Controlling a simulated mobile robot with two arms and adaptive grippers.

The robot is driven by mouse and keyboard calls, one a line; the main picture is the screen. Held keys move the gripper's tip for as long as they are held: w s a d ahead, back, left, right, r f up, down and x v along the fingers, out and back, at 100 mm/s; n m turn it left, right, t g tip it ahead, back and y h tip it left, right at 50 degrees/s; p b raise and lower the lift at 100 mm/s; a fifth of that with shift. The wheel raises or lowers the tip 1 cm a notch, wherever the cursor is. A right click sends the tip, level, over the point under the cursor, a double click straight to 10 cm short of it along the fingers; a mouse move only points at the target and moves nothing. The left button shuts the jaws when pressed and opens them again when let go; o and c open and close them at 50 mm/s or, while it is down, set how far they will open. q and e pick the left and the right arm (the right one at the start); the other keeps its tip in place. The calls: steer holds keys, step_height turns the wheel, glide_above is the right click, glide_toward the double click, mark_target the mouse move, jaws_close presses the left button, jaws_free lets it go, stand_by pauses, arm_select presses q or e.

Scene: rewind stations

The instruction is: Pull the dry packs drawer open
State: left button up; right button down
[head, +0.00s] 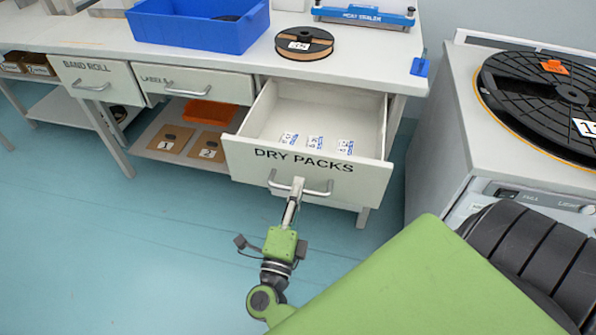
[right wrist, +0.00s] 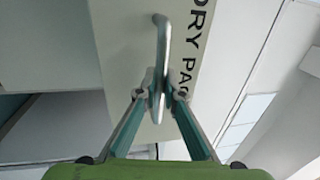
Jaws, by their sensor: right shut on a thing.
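The dry packs drawer (head: 307,171) stands pulled out from the bench, with its lettered front facing me. Several small white packs with blue print (head: 315,142) lie on its floor. Its grey bar handle (head: 318,192) runs across the front below the words. My right gripper (head: 296,187) is shut on that handle, near its middle. In the right wrist view the fingertips (right wrist: 159,98) close around the handle (right wrist: 162,60), with the lettered drawer front (right wrist: 190,50) behind. My left gripper is not in view.
The closed band roll drawer (head: 100,82) and labels drawer (head: 198,84) sit to the left. A blue bin (head: 200,30) and a reel (head: 304,43) stand on the bench top. A machine with a large black reel (head: 545,105) stands at right. Floor before the drawer is clear.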

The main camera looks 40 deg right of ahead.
steer(key=c, duration=2.2)
jaws_free()
steer(key=shift+o, duration=0.2)
